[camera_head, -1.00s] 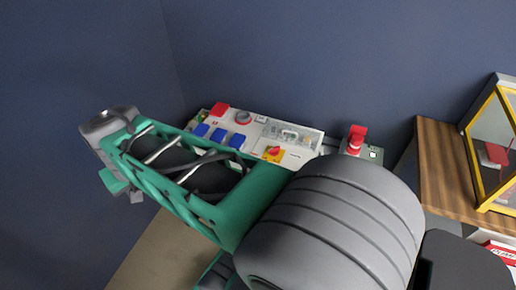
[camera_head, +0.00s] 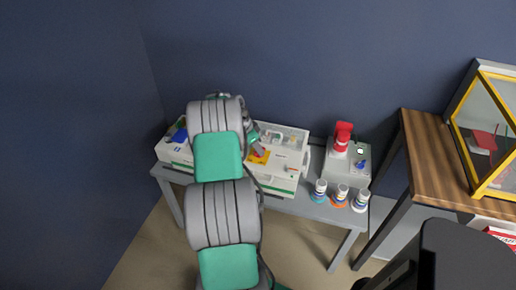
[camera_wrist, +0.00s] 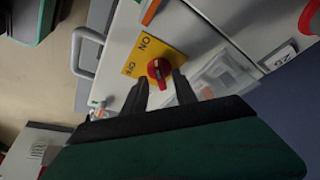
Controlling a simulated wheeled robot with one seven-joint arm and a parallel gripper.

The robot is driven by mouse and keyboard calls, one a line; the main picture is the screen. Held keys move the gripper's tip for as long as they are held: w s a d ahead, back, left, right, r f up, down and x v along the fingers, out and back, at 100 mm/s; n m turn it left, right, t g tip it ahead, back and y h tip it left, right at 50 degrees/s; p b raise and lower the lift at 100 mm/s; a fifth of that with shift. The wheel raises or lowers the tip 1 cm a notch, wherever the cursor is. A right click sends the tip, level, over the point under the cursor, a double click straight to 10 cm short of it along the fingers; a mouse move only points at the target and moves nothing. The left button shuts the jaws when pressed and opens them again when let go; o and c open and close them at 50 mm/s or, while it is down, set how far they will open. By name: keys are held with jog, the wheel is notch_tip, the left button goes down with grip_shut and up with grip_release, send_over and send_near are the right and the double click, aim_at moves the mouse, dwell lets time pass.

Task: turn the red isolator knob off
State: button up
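The red isolator knob (camera_wrist: 159,69) sits on a yellow plate (camera_wrist: 143,52) marked ON and OFF, on the white socket box. The yellow plate also shows in the head view (camera_head: 259,157), where the knob is hard to make out beside my gripper. In the wrist view my gripper (camera_wrist: 162,79) is open, its two dark fingertips apart, one on each side of the knob's near edge. I cannot tell whether either finger touches the knob. In the head view the white box (camera_head: 285,183) stands on a grey table, its left part largely hidden by my arm.
A grey box with a red beacon-like part (camera_head: 342,135) stands right of the socket box. Several small white cylinders with coloured bases (camera_head: 340,193) stand in front of it. A wooden-topped table (camera_head: 430,150) with a yellow-framed case is at the right. A wall is behind.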

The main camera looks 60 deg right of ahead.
jog(key=shift+s+d+f, duration=0.1)
jog(key=shift+d+f, duration=0.1)
jog(key=shift+f, duration=0.35)
jog(key=shift+c, duration=0.5)
grip_shut()
jog(key=shift+d, duration=0.1)
